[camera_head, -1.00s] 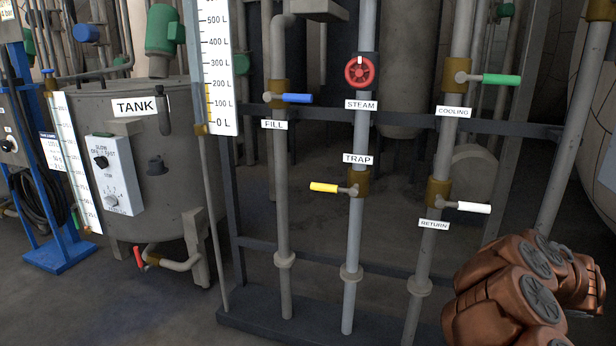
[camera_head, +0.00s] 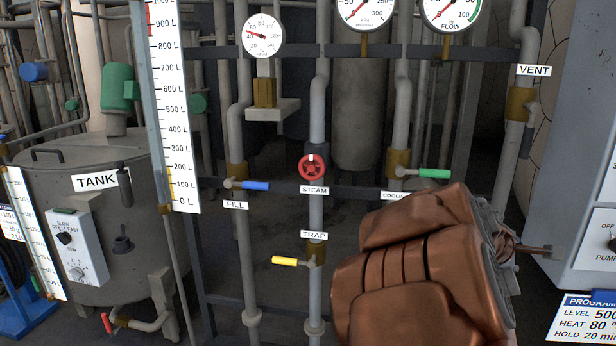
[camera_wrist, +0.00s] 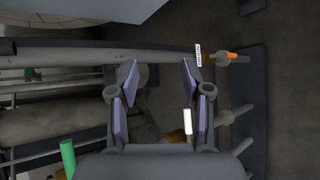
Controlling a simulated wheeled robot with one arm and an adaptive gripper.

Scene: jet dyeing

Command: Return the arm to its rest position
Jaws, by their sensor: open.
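My arm, in copper-coloured casing, fills the lower right of the head view and covers the RETURN valve area. A small part of my gripper seems to show at its right end, too little to judge there. In the wrist view my gripper (camera_wrist: 159,85) is open, with two purple-padded fingers spread apart. Nothing is seen held between the pads.
Upright pipes carry a blue FILL handle (camera_head: 256,186), red STEAM wheel (camera_head: 312,167), yellow TRAP handle (camera_head: 285,261) and green COOLING handle (camera_head: 434,173). The tank (camera_head: 95,240) stands left. A grey cabinet (camera_head: 580,130) stands right. An orange handle (camera_wrist: 232,55) shows in the wrist view.

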